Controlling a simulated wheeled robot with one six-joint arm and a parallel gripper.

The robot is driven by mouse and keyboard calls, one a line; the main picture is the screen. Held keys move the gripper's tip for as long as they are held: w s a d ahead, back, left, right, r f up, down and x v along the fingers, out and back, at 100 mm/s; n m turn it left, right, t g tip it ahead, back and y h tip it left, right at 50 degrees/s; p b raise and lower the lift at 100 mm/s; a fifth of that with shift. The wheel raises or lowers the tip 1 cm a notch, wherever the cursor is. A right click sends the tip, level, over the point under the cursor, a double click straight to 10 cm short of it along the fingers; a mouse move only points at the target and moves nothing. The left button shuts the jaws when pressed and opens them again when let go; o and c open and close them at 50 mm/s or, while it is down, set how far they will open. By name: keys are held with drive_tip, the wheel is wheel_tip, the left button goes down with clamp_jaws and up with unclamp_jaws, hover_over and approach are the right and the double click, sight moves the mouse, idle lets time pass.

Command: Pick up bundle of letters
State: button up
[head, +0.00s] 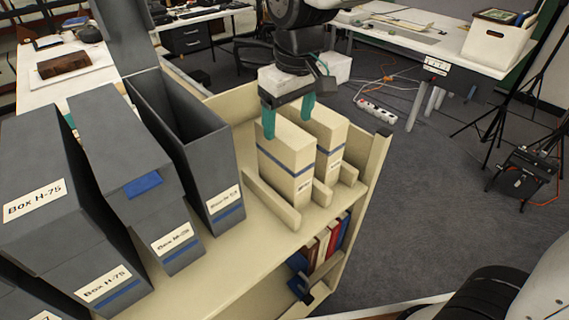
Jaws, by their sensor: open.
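Two upright cream blocks with a blue band and a small white label stand side by side between low cream dividers on the shelf top. They look like bundles of letters: the left bundle (286,165) and the right bundle (329,140). My gripper (289,112) is open above the left bundle, pointing down. One teal finger is at its left upper edge, the other at its right, in front of the right bundle's top. I cannot tell whether the fingers touch it.
Tall grey boxes stand left on the shelf, including an open-topped one (185,145) and a labelled one (65,200). A raised cream end panel (370,170) bounds the shelf at right. Books (325,243) sit below. A white table (420,45) stands behind.

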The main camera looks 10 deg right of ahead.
sight(283, 145)
drive_tip(key=f, duration=0.4)
drive_tip(key=a+f, duration=0.1)
drive_tip(key=f, duration=0.2)
drive_tip(key=shift+r, duration=0.1)
clamp_jaws()
